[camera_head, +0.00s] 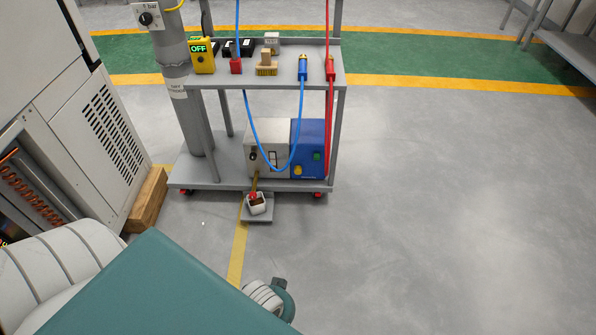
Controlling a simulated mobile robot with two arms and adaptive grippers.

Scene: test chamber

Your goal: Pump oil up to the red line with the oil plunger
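A small white container (257,204) with dark brown contents and a red part on top sits on a low grey plate (258,216) in front of the cart. A thin brownish stick or tube (254,184) rises from it toward the cart. I cannot tell for sure whether this is the oil plunger. A grey box (267,147) and a blue box (309,149) with a yellow knob stand side by side on the cart's lower shelf. No red line can be made out. Parts of my arms show at the bottom, but neither gripper can be seen.
The grey cart (225,173) carries a yellow meter reading OFF (202,55), and blue and red hoses. A grey cylinder (175,70) stands at its left. A vented unit (100,115) and wooden block (146,200) are farther left. Floor at right is clear.

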